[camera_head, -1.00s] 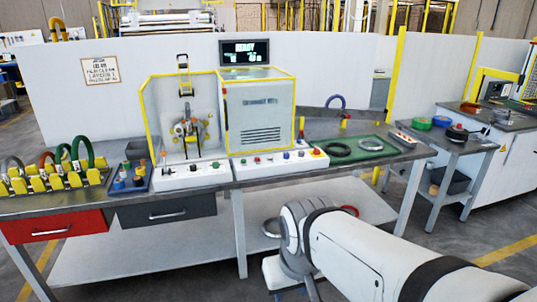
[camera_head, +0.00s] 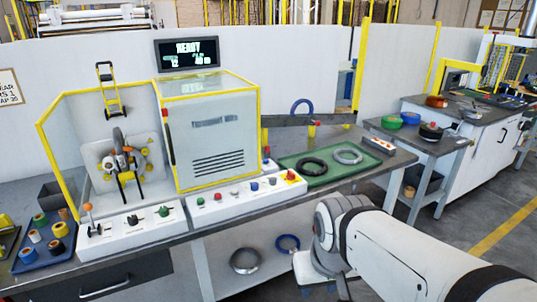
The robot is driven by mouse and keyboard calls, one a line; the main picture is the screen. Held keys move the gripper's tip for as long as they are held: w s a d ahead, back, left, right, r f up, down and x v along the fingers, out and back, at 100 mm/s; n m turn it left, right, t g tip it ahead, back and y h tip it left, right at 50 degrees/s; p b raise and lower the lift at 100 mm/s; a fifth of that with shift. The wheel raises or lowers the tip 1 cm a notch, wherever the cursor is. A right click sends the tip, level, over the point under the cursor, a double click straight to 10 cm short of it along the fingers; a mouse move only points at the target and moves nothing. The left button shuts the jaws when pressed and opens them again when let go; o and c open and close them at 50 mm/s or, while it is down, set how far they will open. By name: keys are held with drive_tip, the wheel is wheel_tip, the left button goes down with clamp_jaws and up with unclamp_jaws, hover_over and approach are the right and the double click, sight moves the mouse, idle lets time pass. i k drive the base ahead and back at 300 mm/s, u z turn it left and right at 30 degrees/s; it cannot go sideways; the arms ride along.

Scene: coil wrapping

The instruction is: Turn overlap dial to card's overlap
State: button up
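The card (camera_head: 8,88) is cut off at the left edge; its last line seems to end in 30. The dial panel (camera_head: 125,232) is a white box in front of the wrapping machine. It carries a dark knob (camera_head: 132,220), a green knob (camera_head: 163,211) and a lever with an orange ball (camera_head: 87,207). Their labels are too small to read, so I cannot tell which is the overlap dial. The display (camera_head: 187,53) reads READY, with smaller figures below that look like 12 and 40. My arm crosses the lower right; my gripper is not in view.
A button panel (camera_head: 246,190) with a red button stands right of the dial panel. A green mat (camera_head: 320,178) holds a black and a grey coil. A blue tray (camera_head: 38,262) with several small rolls lies left. The yellow-edged guard (camera_head: 216,140) stands behind the panels.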

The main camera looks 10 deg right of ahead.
sight(273, 180)
drive_tip(key=z, duration=0.15)
drive_tip(key=i, duration=1.15)
drive_tip(key=u, duration=0.15)
